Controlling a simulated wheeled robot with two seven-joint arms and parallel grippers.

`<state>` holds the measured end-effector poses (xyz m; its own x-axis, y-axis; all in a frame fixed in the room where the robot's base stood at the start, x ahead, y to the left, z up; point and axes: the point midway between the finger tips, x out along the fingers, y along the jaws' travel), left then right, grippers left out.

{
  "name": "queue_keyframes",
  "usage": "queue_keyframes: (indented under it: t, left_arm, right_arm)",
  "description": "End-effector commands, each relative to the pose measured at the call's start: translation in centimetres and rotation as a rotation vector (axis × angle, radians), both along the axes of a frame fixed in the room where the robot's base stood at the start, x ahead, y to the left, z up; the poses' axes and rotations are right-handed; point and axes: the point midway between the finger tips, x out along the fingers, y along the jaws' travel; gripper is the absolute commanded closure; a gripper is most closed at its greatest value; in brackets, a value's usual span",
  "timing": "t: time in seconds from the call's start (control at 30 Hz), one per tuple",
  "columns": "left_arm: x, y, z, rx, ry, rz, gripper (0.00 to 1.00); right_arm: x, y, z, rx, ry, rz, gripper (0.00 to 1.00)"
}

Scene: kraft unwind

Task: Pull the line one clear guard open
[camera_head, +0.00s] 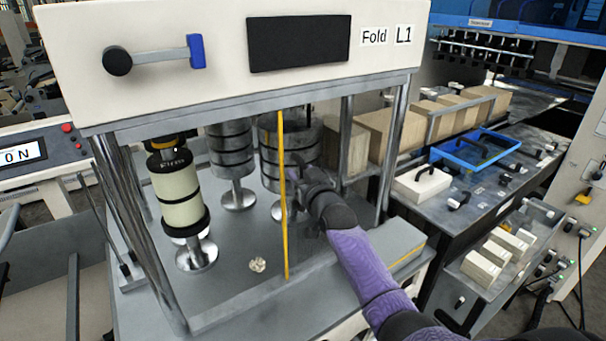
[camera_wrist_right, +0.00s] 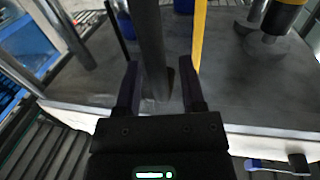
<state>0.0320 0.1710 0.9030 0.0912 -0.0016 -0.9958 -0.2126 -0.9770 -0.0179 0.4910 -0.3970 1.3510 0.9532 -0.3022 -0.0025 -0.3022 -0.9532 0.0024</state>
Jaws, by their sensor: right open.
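The line one machine carries a "Fold L1" label (camera_head: 388,36) on its white header. A thin yellow upright strip (camera_head: 283,200) stands at its front opening. It also shows in the right wrist view (camera_wrist_right: 199,38). I cannot make out a clear guard panel itself. My right gripper (camera_head: 291,197) is at the opening, close to the strip's right side. In the right wrist view its fingers (camera_wrist_right: 160,88) are apart, with a dark grey post (camera_wrist_right: 151,40) seen between them and the strip beside one fingertip. I cannot tell whether they touch. My left gripper is not in view.
A pale roll (camera_head: 176,195) and dark stacked rolls (camera_head: 232,150) stand inside on the grey machine bed (camera_head: 225,285). Metal posts (camera_head: 394,140) frame the opening. To the right are brown boxes (camera_head: 385,130) and a blue tray (camera_head: 470,150).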

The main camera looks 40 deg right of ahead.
Motion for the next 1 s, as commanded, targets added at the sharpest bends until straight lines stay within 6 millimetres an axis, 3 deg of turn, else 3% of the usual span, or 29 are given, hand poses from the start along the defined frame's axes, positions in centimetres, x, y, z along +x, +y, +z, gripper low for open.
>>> queue_keyframes:
  t: [0.37, 0.8, 1.0]
  left_arm:
    - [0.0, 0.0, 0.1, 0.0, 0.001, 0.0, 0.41]
    - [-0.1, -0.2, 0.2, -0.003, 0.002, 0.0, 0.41]
    - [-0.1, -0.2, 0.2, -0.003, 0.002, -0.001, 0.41]
  right_arm:
    - [-0.6, 0.2, 0.1, 0.001, -0.003, 0.001, 0.44]
    - [-8.7, 2.8, -0.1, 0.0, 0.0, 0.0, 0.44]
    - [-9.5, 3.0, 0.0, 0.0, -0.001, -0.001, 0.44]
